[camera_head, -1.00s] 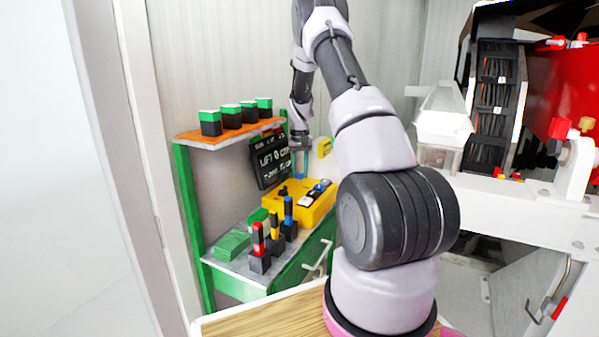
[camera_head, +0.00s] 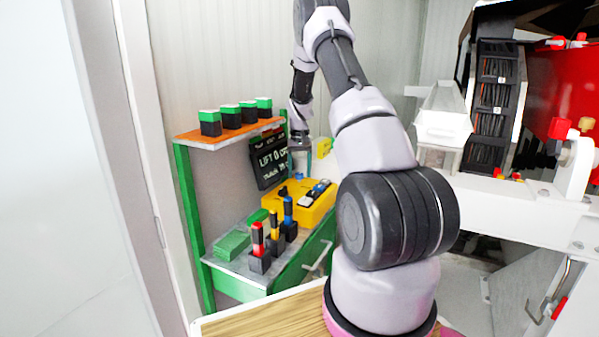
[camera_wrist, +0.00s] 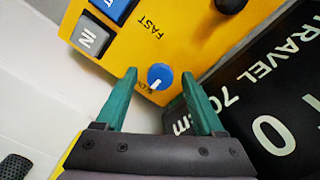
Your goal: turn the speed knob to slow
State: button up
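The speed knob (camera_wrist: 160,77) is a round blue knob with a white pointer mark, set in the yellow control box (camera_wrist: 180,40). The word FAST is printed on one side of it, and a partly hidden label sits by the other side. In the wrist view the white mark points toward that partly hidden label. My gripper (camera_wrist: 160,85) is open, with its green fingers on either side of the knob and gaps showing between. Whether the tips reach the knob's height I cannot tell. In the head view the yellow box (camera_head: 318,212) is on the green bench, under my gripper (camera_head: 300,175).
A black display board (camera_head: 270,165) stands behind the box and is close to the right finger in the wrist view. Several coloured-handled tools (camera_head: 258,240) stand in front of the box. A shelf (camera_head: 205,143) with green-black blocks is at upper left.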

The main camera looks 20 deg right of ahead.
aim_at(300, 174)
notch_tip(300, 174, up, 11)
dwell(0.5)
jog(key=shift+s+f, duration=0.1)
jog(key=shift+f, duration=0.05)
